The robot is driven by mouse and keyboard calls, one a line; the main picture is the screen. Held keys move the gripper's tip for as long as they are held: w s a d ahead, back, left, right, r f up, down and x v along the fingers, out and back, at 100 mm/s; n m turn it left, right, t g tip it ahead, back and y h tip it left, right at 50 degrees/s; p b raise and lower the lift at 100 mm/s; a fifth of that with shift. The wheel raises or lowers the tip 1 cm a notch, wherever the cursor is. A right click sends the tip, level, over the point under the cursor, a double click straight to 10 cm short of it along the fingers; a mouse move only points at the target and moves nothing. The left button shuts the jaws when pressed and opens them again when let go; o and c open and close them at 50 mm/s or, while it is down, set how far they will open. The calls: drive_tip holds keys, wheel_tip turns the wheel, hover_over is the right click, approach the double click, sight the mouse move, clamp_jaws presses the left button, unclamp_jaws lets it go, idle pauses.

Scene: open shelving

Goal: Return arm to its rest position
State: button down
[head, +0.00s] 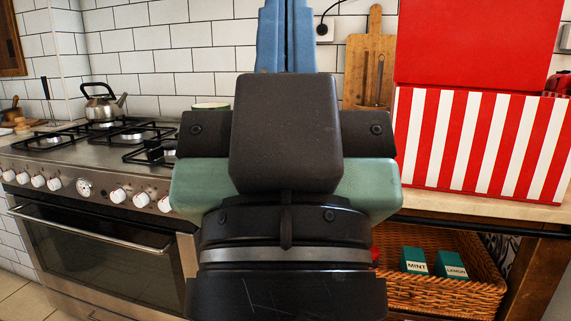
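My gripper (286,12) is seen from behind in the middle of the head view, pointing up and away. Its two blue fingers lie side by side with only thin dark lines between them, so it looks shut. The fingertips run out of the top of the picture, and nothing shows between the visible parts. The dark and green gripper body hides part of the counter behind it.
A steel stove (95,165) with a kettle (103,104) stands at left. A red-and-white striped box (480,145) is on the counter at right, near a wooden cutting board (369,60). Below, a wicker basket (440,295) holds mint (413,262) and lemon (451,266) boxes.

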wheel_tip(320, 180, up, 38)
drive_tip(key=p, duration=3.5)
drive_tip(key=shift+f, duration=0.25)
drive_tip(key=shift+w, duration=0.1)
